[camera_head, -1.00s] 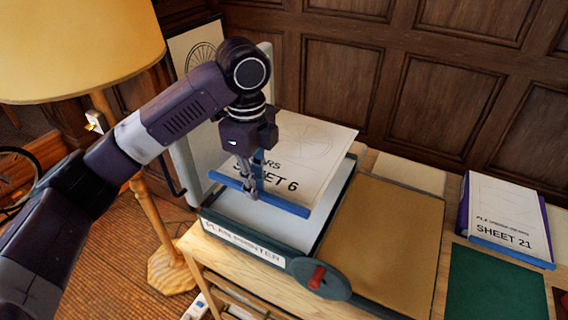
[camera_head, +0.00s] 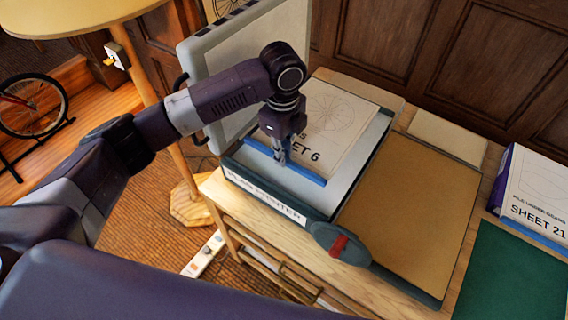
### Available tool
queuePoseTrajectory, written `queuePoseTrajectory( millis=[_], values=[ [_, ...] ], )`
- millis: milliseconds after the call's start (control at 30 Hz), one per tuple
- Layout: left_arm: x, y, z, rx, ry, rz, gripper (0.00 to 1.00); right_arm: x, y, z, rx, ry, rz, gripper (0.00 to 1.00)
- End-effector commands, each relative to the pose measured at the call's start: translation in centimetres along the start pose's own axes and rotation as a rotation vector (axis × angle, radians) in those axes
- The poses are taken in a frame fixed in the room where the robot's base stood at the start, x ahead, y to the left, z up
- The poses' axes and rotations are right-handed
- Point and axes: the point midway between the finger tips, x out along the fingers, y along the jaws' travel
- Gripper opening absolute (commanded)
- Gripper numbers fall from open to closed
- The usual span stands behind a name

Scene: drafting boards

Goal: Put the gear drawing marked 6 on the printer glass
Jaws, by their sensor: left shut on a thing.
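The gear drawing marked SHEET 6 (camera_head: 338,118) is a white sheet with a wheel-like line drawing and a blue strip (camera_head: 308,175) along its near edge. It is over the pale glass of the plan printer (camera_head: 349,186); whether it touches the glass I cannot tell. My left gripper (camera_head: 281,160) is shut on the blue strip near its middle and hides part of the lettering. The printer's lid (camera_head: 229,58) stands open at the left. My right gripper is not in view.
A tan board (camera_head: 410,210) lies right of the glass. A stack marked SHEET 21 (camera_head: 536,193) and a green mat (camera_head: 515,275) are at the right.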

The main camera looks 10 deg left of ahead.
Motion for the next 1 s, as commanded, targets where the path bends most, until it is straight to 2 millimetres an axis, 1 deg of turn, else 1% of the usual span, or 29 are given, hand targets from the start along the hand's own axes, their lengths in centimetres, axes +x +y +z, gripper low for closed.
queuePoseTrajectory(
  millis=[33,67,167,267,400,500,733,767,800,900,1000],
  values=[
    [0.6,0.1,0.0,0.001,-0.001,0.001,0.0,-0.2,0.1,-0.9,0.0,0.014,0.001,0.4],
    [1.0,0.0,0.0,0.0,-0.001,0.0,0.0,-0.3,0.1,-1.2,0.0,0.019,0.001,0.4],
    [1.7,0.0,0.0,0.0,0.0,-0.001,0.0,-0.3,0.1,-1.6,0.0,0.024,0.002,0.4],
    [2.8,0.0,0.0,-0.001,0.0,0.0,0.0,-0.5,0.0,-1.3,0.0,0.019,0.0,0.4],
    [5.0,0.1,0.0,0.0,0.0,0.001,0.0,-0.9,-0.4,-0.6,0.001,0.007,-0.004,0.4],
    [5.9,0.1,0.0,0.0,-0.001,0.0,0.0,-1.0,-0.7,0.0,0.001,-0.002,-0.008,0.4],
    [6.1,0.0,0.0,0.001,-0.001,-0.002,0.0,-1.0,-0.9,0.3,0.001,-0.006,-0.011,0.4],
    [6.1,0.1,0.0,0.001,-0.001,-0.001,0.14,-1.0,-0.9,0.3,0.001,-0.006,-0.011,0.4],
    [6.1,0.1,0.0,0.001,-0.001,-0.001,0.18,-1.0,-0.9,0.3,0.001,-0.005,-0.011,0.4],
    [6.1,0.1,0.0,0.001,-0.001,-0.001,0.28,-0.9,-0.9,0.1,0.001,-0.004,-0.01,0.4],
    [6.1,0.0,0.0,0.001,-0.001,-0.001,0.28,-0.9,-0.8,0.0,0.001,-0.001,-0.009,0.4]
  ],
)
